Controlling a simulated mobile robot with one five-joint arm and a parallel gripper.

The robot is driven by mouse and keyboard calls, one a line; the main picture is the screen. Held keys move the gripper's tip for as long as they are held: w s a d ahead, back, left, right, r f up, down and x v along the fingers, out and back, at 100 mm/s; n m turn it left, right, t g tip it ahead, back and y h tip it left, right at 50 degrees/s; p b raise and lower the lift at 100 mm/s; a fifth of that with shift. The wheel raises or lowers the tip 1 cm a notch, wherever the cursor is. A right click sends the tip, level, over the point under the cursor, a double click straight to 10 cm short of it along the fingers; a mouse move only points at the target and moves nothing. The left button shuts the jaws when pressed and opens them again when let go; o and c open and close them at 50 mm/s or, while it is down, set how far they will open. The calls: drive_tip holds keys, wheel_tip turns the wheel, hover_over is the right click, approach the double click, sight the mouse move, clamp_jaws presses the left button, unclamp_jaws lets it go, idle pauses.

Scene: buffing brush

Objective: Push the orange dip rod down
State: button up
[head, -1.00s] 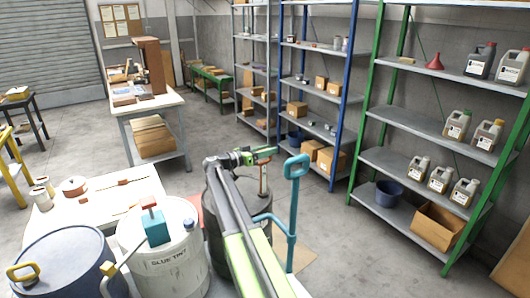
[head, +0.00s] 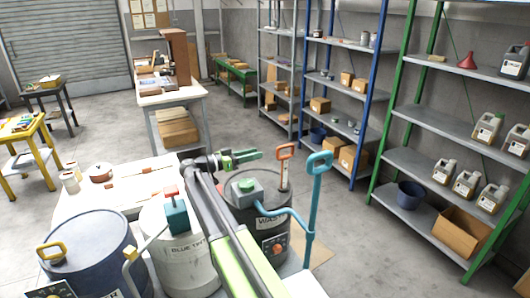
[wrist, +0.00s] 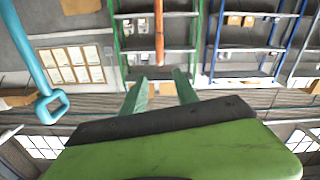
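The orange dip rod has an orange loop handle (head: 285,152) on a thin upright shaft at the back of a dark drum (head: 272,218). My gripper (head: 259,154) is left of the handle in the head view, with green fingers pointing towards it and a visible gap before it. In the wrist view an orange rod (wrist: 159,32) hangs in from the top, in line with the space between my fingertips (wrist: 156,78) and beyond them. The fingers are apart and hold nothing.
A teal pump handle (head: 318,165) rises right of the drum, close to my arm; it also shows in the wrist view (wrist: 52,107). A white drum (head: 186,255) and a blue drum (head: 88,252) stand left. Green shelving (head: 430,160) is behind at right.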

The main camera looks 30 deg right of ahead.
drive_tip(key=shift+a, duration=0.3)
drive_tip(key=shift+c, duration=0.4)
